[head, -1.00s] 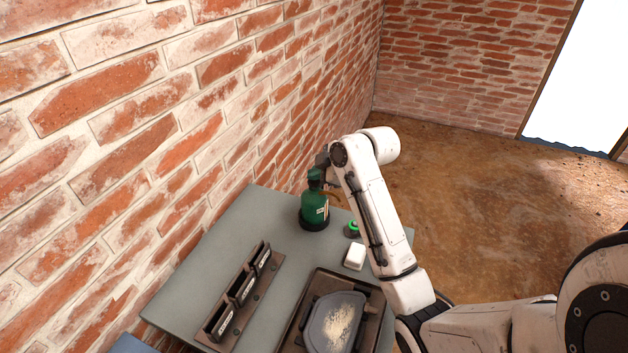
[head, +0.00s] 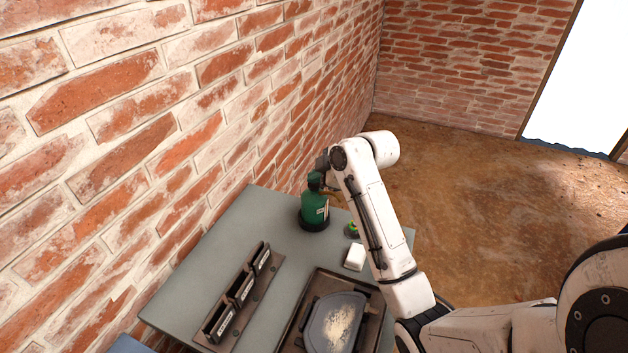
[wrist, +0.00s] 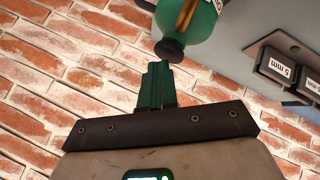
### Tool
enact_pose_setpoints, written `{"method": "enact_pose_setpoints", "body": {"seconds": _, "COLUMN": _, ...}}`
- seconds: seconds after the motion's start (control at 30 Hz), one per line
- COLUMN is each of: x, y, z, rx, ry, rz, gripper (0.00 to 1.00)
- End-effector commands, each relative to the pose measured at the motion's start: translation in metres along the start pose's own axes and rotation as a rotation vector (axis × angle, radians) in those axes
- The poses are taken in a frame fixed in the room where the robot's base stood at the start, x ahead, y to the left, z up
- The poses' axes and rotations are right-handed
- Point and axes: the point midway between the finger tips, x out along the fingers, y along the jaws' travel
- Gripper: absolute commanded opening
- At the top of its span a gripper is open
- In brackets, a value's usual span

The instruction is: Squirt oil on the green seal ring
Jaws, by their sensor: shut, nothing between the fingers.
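A green oil bottle (head: 314,213) with a dark base and a pale label stands upright on the grey table, near the brick wall. It also shows at the top of the wrist view (wrist: 200,18), with its dark knob-like top. My gripper (wrist: 157,68) is shut and empty, its green fingertips close to that dark top. I cannot tell whether they touch. In the head view my gripper (head: 318,178) is at the bottle's top. The green seal ring (head: 351,229) is on a small dark piece right of the bottle, partly hidden by my arm.
A white block (head: 355,257) lies in front of the ring. A dark rack of labelled slots (head: 238,300) lies along the table's left side. A dark tray (head: 292,335) holding a grey pan is at the front. The brick wall (head: 200,150) runs close behind the bottle.

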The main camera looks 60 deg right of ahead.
Motion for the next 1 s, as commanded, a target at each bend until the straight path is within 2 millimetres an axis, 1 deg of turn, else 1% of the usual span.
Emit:
{"method": "enact_pose_setpoints", "body": {"seconds": 0.37, "x": 0.0, "y": -0.001, "z": 0.0, "rx": 0.001, "ry": -0.001, "rz": -0.002, "gripper": 0.0}}
{"method": "enact_pose_setpoints", "body": {"seconds": 0.83, "x": -0.017, "y": 0.012, "z": -0.013, "rx": 0.0, "ry": 0.0, "rz": -0.001, "gripper": 0.0}}
{"method": "enact_pose_setpoints", "body": {"seconds": 1.0, "x": -0.019, "y": 0.014, "z": -0.014, "rx": 0.001, "ry": -0.001, "rz": -0.001, "gripper": 0.0}}
